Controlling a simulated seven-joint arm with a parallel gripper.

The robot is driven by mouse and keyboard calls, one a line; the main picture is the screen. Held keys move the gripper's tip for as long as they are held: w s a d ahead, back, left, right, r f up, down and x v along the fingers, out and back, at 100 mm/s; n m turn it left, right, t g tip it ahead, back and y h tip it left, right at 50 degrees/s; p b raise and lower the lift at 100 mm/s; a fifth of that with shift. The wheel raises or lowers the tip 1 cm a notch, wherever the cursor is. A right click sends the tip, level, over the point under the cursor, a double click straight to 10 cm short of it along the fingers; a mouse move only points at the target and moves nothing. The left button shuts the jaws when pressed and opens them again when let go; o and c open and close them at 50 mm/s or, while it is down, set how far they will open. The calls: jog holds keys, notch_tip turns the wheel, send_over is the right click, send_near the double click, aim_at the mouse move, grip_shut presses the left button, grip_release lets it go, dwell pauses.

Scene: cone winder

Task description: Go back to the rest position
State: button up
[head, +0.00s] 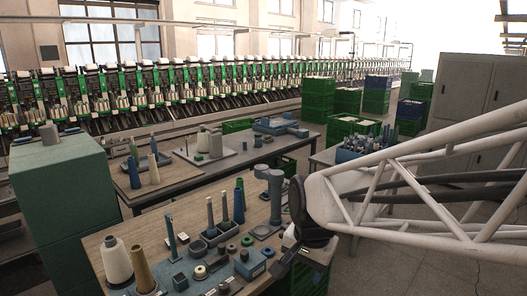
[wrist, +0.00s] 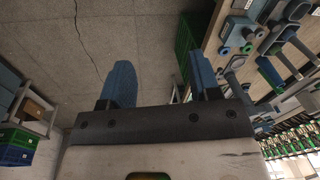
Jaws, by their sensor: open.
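My gripper (wrist: 159,74) shows in the wrist view with its two blue fingers well apart. Nothing is between them, only bare grey floor beyond. In the head view my gripper (head: 283,264) hangs at the right edge of the front workbench (head: 160,222), beside the parts there and touching none that I can see. Its fingers are small and dark in that view. My white lattice arm reaches in from the right and hides part of the floor and cabinets.
The front workbench holds a cream yarn cone (head: 116,260), a brown cone (head: 143,274), upright spindles and a grey column fixture (head: 275,195). A green crate (head: 308,277) stands below my gripper. A blue tray of parts (head: 350,154) sits behind. Open floor (head: 385,262) lies right.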

jog(key=s+d+r+n+t+h, duration=0.1)
jog(key=s+d+r+n, duration=0.1)
jog(key=s+d+n, duration=0.4)
jog(key=shift+s+d+r, duration=0.15)
jog(key=shift+s+d, duration=1.85)
jog(key=shift+s, duration=1.35)
